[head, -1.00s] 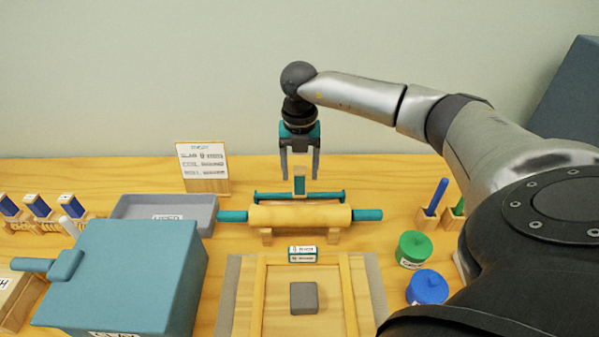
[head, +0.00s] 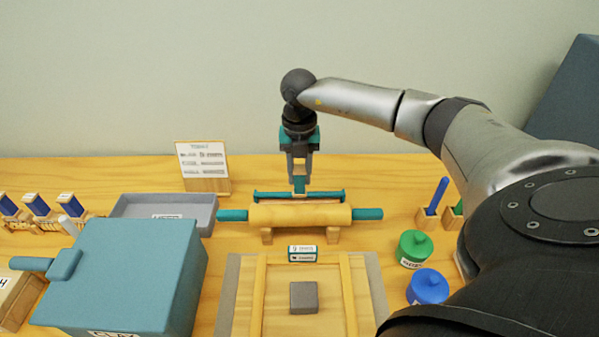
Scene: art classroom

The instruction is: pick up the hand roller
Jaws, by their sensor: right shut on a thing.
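The hand roller (head: 322,195) lies behind the rolling pin, with a long teal frame and a short upright handle in its middle. Its lower part is partly hidden by the rolling pin. My right gripper (head: 299,178) points straight down from above and is shut on the hand roller's handle. The frame still appears to be at table level. My left gripper is not in view.
A wooden rolling pin (head: 290,215) with teal ends rests on a wooden stand just in front. A grey tray (head: 205,222), a teal clay box (head: 130,270) and a sign (head: 203,165) stand left. Green (head: 415,246) and blue (head: 427,287) pots stand right. A grey block (head: 303,297) lies between wooden strips.

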